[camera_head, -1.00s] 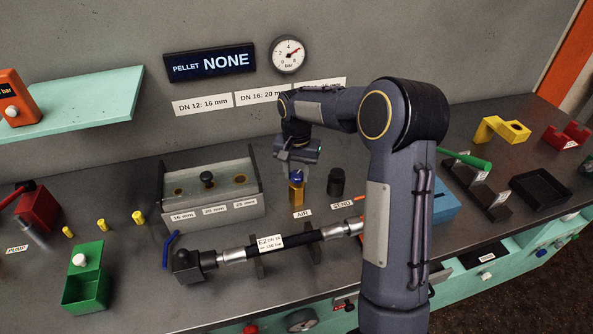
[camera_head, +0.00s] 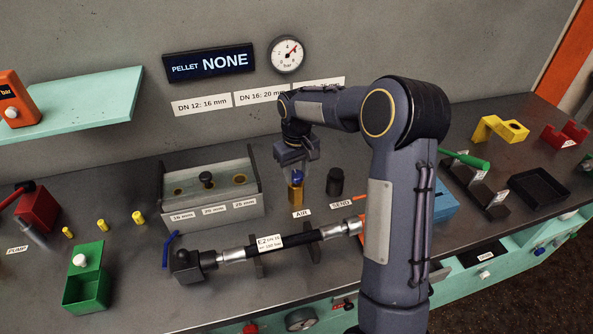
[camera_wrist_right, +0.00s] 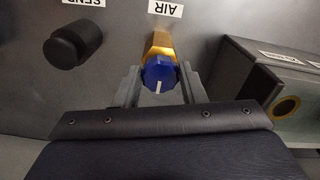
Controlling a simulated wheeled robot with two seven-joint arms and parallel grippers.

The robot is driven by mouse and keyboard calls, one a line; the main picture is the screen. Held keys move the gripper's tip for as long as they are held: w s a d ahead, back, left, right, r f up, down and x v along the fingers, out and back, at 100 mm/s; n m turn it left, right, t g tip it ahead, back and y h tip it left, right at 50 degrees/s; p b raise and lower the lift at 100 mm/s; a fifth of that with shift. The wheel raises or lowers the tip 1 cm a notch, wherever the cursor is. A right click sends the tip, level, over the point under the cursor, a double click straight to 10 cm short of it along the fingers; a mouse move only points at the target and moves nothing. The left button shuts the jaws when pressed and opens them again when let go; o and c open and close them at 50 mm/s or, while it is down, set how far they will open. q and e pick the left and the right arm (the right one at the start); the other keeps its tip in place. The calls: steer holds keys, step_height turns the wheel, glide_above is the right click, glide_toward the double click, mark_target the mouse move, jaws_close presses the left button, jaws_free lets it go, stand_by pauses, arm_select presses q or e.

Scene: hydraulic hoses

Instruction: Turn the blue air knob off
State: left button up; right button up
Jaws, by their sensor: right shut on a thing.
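The blue air knob (camera_head: 297,178) sits on top of an upright brass valve body behind the AIR label. In the right wrist view the knob (camera_wrist_right: 159,74) shows between my fingers, with a white mark on its face pointing towards the palm and slightly left. My right gripper (camera_head: 297,171) comes down from above and is shut on the knob. The right wrist view shows one finger on each side of it (camera_wrist_right: 160,72). My left gripper is not in view.
A black SEND knob (camera_head: 335,182) stands close to the right. A grey block with holes (camera_head: 212,205) is close on the left. A hose (camera_head: 290,241) lies in front. A pressure gauge (camera_head: 287,54) hangs on the wall.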

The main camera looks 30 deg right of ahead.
mark_target(296, 174)
steer(key=shift+n, duration=0.3)
steer(key=o, duration=1)
step_height(296, 174, up, 7)
steer(key=shift+b, duration=0.3)
steer(key=shift+r, duration=0.4)
